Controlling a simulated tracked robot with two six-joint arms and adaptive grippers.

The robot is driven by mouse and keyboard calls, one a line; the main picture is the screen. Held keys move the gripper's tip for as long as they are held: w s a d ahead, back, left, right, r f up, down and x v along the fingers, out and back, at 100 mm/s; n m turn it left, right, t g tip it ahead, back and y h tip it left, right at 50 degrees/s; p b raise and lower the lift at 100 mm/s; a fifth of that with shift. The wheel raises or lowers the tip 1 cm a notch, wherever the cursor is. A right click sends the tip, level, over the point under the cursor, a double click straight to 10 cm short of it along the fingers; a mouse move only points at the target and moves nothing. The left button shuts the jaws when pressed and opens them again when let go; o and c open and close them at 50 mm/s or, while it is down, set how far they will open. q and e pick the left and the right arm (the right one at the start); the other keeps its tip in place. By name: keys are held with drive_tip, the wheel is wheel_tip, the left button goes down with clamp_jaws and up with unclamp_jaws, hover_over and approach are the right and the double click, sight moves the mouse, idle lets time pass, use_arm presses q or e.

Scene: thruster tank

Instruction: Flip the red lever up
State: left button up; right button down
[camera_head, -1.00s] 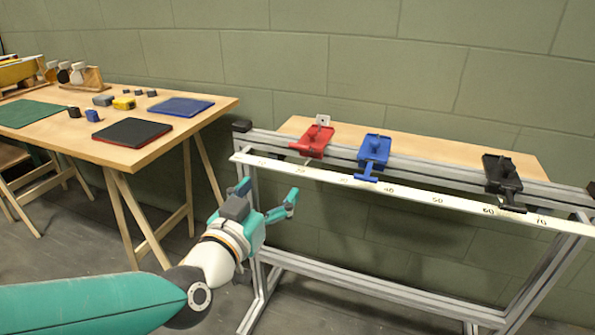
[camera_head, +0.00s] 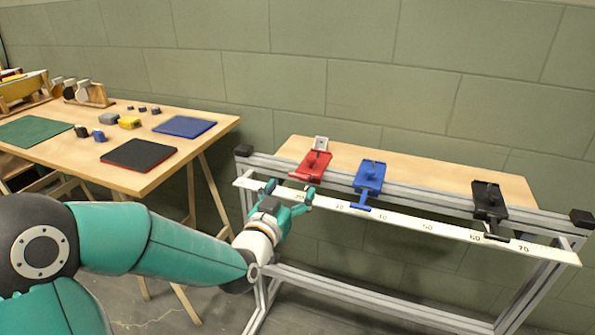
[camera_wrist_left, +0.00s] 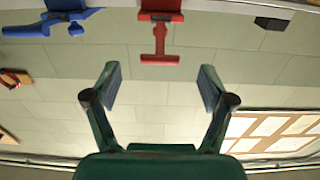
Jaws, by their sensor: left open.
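The red lever (camera_head: 314,166) is at the left end of the metal rail, with a white tag at its back edge. In the left wrist view its red T-shaped handle (camera_wrist_left: 160,42) hangs from the top edge of the picture, ahead of the open jaws and between their lines. My left gripper (camera_head: 290,190) is open and empty, just below and in front of the red lever, close to the numbered strip. Its two fingers (camera_wrist_left: 158,88) show apart in the left wrist view. The handle end is partly hard to make out in the head view. My right gripper is not in view.
A blue lever (camera_head: 369,178) sits to the right of the red one, and a black lever (camera_head: 489,200) further right. A white numbered strip (camera_head: 440,229) runs along the rail's front. A wooden table (camera_head: 150,178) with pads and small blocks stands at left.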

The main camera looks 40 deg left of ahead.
sight(299, 177)
use_arm(q)
drive_tip(key=x, duration=0.6)
drive_tip(key=shift+s, duration=0.1)
drive_tip(key=shift+c, duration=0.3)
